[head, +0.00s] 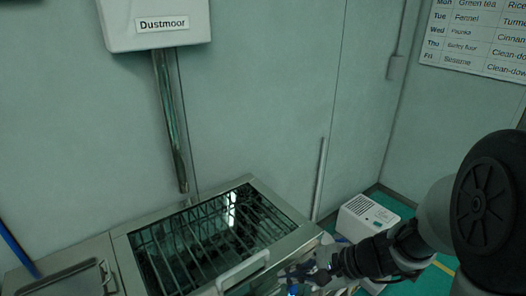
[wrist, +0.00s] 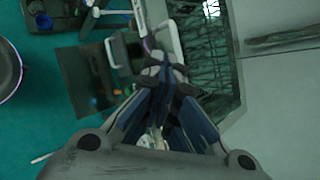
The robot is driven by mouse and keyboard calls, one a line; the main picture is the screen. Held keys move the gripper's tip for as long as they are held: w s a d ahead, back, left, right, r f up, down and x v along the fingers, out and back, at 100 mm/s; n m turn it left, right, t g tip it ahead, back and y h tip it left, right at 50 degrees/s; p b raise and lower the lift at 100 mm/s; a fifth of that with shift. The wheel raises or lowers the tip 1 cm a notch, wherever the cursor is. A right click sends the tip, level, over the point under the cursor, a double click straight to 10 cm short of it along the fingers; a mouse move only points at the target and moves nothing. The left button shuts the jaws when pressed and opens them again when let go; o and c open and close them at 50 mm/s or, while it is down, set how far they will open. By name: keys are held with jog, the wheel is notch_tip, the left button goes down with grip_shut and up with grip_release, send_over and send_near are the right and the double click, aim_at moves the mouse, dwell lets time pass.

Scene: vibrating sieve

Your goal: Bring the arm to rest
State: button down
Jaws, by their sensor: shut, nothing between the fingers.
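My gripper (wrist: 162,70) is shut and empty in the wrist view, with its blue-grey fingers together. In the head view my gripper (head: 298,280) is at the lower right of the sieve machine, partly cut off by the bottom edge. My arm comes in from the right side of the head view. The metal sieve machine (head: 119,250) has a dark glass lid (head: 190,225) with bars under it and a pale handle (head: 243,270). The fingertips appear close to this handle in the wrist view (wrist: 172,42); I cannot tell whether they touch.
A white box labelled Dustmoor (head: 155,40) hangs on the wall, with a pipe (head: 170,110) below it. A white vented unit (head: 366,215) stands on the green floor behind my arm. A weekday chart (head: 475,38) is on the right wall. Green floor (wrist: 40,115) shows at left in the wrist view.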

jog(key=s+r+n+g+h, duration=0.2)
jog(key=s+r+n+h, duration=0.2)
jog(key=s+r+n, duration=0.45)
jog(key=s+d+r+n+t+h+b, duration=0.1)
jog(key=s+d+r+n+t+h, duration=0.1)
jog(key=s+d+n+h, duration=0.3)
jog(key=s+d+n+t, duration=0.1)
jog(key=s+d, duration=0.1)
jog(key=s, duration=0.2)
jog(key=shift+r, duration=0.35)
jog(key=c, duration=2.4)
grip_release()
jog(key=shift+s, duration=0.1)
